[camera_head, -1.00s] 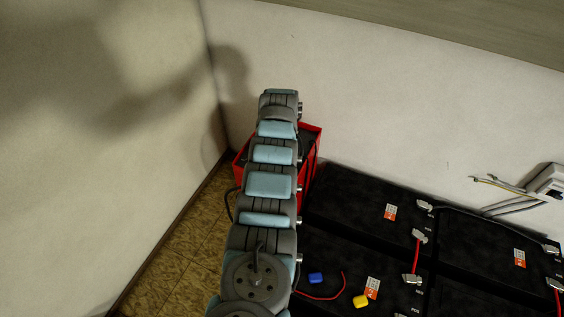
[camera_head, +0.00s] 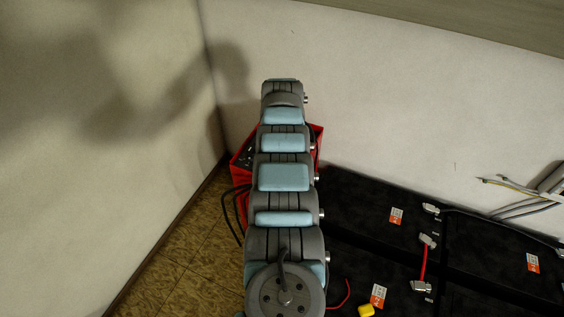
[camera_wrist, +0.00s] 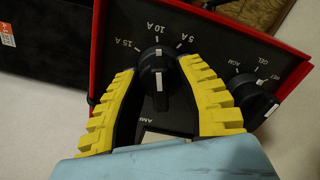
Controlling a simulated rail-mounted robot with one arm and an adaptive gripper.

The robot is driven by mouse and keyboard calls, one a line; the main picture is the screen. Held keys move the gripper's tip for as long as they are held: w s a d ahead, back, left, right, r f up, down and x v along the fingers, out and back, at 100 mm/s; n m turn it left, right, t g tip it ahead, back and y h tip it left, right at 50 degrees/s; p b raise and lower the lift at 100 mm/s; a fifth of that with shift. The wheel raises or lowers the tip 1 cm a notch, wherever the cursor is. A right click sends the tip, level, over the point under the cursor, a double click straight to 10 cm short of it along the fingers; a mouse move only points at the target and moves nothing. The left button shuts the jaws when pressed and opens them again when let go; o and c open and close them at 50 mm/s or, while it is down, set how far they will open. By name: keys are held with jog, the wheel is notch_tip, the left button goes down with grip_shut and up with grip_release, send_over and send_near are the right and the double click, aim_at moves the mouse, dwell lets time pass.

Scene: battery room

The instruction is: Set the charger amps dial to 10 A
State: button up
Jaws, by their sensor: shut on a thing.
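The charger (camera_head: 240,165) is a red box with a dark face, partly hidden behind my arm in the head view. In the wrist view its dark panel (camera_wrist: 210,50) fills the upper middle. The black amps dial (camera_wrist: 156,62) has a raised bar with a white line. The labels 15 A, 10 A and 5 A arc above it. The bar lies roughly in line with 10 A; I cannot tell which end is the pointer. My gripper (camera_wrist: 157,72), with yellow ribbed fingers, is shut on the dial, one finger on each side.
A second black knob (camera_wrist: 247,90), with GEL and AGM labels, sits close to my right finger. Black batteries (camera_head: 360,210) with cables stand right of the charger. A yellow cap (camera_head: 366,310) lies on one. Walls close in behind and left.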

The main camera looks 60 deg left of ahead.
dwell(0.3)
jog(key=o, duration=1.2)
jog(key=shift+d, duration=0.1)
jog(key=shift+r, duration=0.1)
notch_tip(320, 180, up, 12)
jog(key=shift+f, duration=0.1)
